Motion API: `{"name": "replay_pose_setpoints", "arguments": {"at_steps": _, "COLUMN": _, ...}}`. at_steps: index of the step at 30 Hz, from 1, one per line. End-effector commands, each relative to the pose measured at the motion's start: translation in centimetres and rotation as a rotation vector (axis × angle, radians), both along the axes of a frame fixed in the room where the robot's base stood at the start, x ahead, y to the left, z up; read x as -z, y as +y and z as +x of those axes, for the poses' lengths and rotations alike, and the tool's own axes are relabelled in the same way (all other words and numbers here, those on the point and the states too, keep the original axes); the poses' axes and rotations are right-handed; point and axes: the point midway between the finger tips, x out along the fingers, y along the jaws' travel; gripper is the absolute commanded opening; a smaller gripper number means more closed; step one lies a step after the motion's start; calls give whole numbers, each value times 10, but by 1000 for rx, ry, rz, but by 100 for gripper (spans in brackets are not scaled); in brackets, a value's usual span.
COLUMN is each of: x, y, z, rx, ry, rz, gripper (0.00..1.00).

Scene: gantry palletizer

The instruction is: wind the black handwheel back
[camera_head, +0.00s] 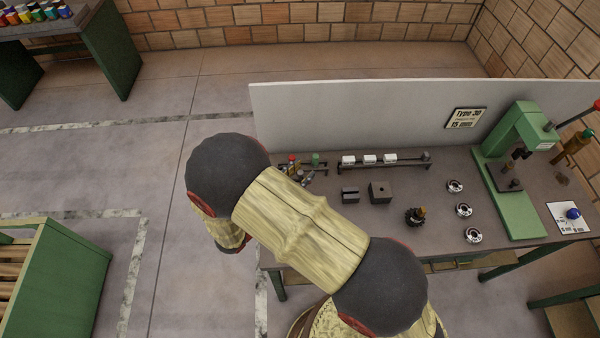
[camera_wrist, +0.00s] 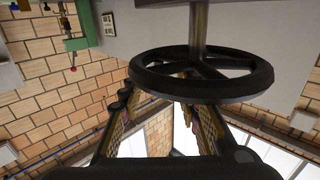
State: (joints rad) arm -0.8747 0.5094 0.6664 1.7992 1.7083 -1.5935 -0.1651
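The black handwheel (camera_wrist: 205,90) shows large in the wrist view, with its spokes and a grey shaft (camera_wrist: 198,25) running up from its hub. My gripper (camera_wrist: 158,100) is open, with its two fingers apart and nothing visible between them. The fingertips are close to the near rim of the wheel, and the right finger overlaps the rim in the picture. I cannot tell whether it touches. In the head view, I cannot make out the handwheel or my gripper; my arm covers the middle of that picture.
A workbench (camera_head: 345,230) with a white back panel (camera_head: 360,115) stands to the right. It carries a green press (camera_head: 525,150), several round metal parts and dark blocks (camera_head: 381,192). A green-sided stand (camera_head: 65,285) is at lower left.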

Motion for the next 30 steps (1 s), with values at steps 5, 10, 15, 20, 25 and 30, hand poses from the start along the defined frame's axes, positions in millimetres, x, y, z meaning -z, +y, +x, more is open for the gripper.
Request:
{"name": "replay_pose_setpoints", "arguments": {"at_steps": 5, "x": 0, "y": 0, "z": 0, "rx": 0, "ry": 0, "rz": 0, "gripper": 23}}
{"name": "replay_pose_setpoints", "arguments": {"at_steps": 10, "x": 0, "y": 0, "z": 0, "rx": 0, "ry": 0, "rz": 0, "gripper": 14}}
{"name": "replay_pose_setpoints", "arguments": {"at_steps": 15, "x": 0, "y": 0, "z": 0, "rx": 0, "ry": 0, "rz": 0, "gripper": 4}}
{"name": "replay_pose_setpoints", "arguments": {"at_steps": 20, "x": 0, "y": 0, "z": 0, "rx": 0, "ry": 0, "rz": 0, "gripper": 0}}
{"name": "replay_pose_setpoints", "arguments": {"at_steps": 25, "x": 0, "y": 0, "z": 0, "rx": -1, "ry": 0, "rz": 0, "gripper": 0}}
{"name": "replay_pose_setpoints", "arguments": {"at_steps": 30, "x": 0, "y": 0, "z": 1, "rx": -23, "ry": 0, "rz": 0, "gripper": 0}}
